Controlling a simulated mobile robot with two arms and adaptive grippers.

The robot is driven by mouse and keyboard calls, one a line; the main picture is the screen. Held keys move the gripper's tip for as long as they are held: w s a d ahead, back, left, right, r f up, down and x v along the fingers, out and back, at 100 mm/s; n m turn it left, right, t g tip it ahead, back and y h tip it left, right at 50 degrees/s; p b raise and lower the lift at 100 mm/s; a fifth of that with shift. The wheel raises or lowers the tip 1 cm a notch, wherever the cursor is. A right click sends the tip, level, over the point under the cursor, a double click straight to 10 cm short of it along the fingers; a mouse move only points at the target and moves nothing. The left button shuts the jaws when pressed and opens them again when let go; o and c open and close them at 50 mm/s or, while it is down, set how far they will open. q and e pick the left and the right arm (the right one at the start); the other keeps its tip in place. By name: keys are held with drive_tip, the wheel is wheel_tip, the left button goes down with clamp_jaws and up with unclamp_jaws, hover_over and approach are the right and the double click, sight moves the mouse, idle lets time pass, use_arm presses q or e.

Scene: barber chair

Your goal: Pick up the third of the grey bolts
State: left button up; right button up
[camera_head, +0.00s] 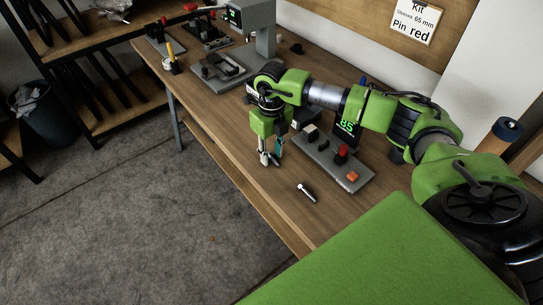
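A small grey bolt (308,193) with a darker end lies on its side on the wooden bench, near the front edge. My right gripper (270,159) points down over the bench, to the left of and behind this bolt and apart from it. Its fingers are small in the view and something pale shows at the tips; I cannot tell whether they are open or hold something. Only this one loose bolt shows clearly; others may be hidden behind my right arm. My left gripper is not in view.
A grey press (262,30) and further fixtures stand farther back. The bench front edge (222,158) runs close to the gripper.

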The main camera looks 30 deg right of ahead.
clamp_jaws()
drive_tip(key=shift+r, duration=0.2)
